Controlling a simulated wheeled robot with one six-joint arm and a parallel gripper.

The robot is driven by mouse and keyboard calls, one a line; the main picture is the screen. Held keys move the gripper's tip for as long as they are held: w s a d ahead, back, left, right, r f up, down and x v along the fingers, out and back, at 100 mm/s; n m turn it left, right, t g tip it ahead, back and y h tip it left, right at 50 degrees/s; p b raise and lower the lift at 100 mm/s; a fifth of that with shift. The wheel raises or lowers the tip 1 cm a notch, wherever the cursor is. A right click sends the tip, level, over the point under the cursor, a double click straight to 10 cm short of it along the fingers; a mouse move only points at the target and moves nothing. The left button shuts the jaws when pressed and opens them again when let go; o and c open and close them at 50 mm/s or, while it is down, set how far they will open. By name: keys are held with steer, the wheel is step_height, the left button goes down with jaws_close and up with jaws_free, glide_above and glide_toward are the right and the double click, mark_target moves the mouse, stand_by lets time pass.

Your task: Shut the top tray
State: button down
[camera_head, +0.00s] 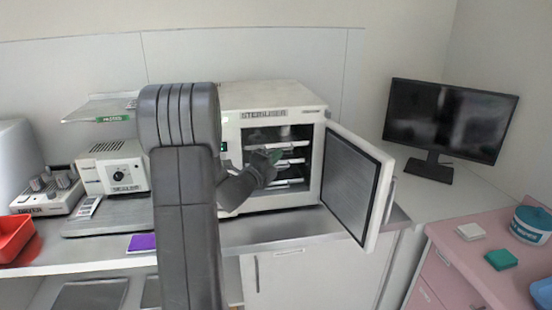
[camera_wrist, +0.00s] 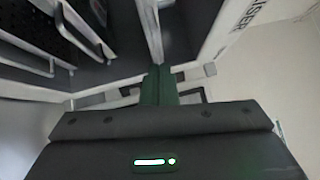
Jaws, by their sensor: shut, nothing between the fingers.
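The white steriliser (camera_head: 270,97) stands on the counter with its door (camera_head: 350,185) swung wide open to the right. Several metal trays sit stacked inside its dark chamber. The top tray (camera_head: 283,146) is partly hidden behind my gripper (camera_head: 268,157), which is at the chamber opening, by the upper trays. In the wrist view my gripper's green fingers (camera_wrist: 159,84) are together with nothing between them. Trays with wire handles (camera_wrist: 88,32) show at upper left there. I cannot tell whether the fingertips touch a tray, nor exactly how far the top tray sticks out.
The open door's edge and handle (camera_head: 390,198) stand out over the counter's front, right of my arm. A monitor (camera_head: 447,120) stands at the back right. A pink cabinet (camera_head: 470,255) is at front right. A red bin (camera_head: 12,238) and small devices stand left.

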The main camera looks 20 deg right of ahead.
mark_target(278, 147)
steer(key=shift+w, duration=0.1)
steer(key=w, duration=0.2)
steer(key=w+d+b, duration=0.1)
steer(key=w, duration=0.1)
steer(key=shift+f, duration=0.1)
steer(key=shift+a+r, duration=0.1)
steer(key=shift+r, duration=0.2)
steer(key=shift+r, duration=0.1)
steer(key=shift+b, duration=0.3)
